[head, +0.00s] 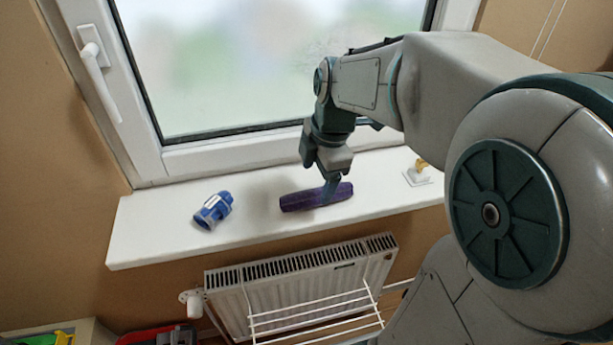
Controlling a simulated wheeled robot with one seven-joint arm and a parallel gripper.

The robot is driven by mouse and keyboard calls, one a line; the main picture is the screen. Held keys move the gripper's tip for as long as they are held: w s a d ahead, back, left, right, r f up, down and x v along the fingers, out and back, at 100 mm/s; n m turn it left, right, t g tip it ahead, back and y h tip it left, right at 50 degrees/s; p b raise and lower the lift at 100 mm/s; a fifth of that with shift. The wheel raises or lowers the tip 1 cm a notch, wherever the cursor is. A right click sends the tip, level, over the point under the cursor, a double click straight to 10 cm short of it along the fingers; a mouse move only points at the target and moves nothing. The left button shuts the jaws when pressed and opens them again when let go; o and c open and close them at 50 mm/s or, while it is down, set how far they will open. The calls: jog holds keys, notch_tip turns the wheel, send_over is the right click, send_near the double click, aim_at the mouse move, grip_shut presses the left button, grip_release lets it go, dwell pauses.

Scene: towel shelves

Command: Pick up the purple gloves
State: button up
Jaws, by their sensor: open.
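A long dark purple item (301,200), which fits the purple gloves, lies on the white windowsill (150,232) below the window. It looks like a rolled or folded bundle and runs roughly left to right. My gripper (329,190) reaches down from above at the right half of the bundle. Its fingers are open and overlap the bundle in this view. One finger hides a little of the bundle, and I cannot tell whether the fingers touch it.
A blue and white object (212,209) lies on the sill to the left. A small white and yellow item (418,174) is on the sill to the right. The window (240,135) is close behind. A radiator (300,280) with a white wire rack (318,312) is below the sill.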

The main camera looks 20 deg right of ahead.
aim_at(318, 191)
jog(key=shift+w+d+f+p, duration=0.1)
jog(key=shift+w+f+p, duration=0.1)
jog(key=shift+f, duration=1.3)
jog(key=shift+w+d+f+p, duration=0.1)
jog(key=shift+w+f+p, duration=0.1)
jog(key=shift+f, duration=1.3)
jog(key=c, duration=1.1)
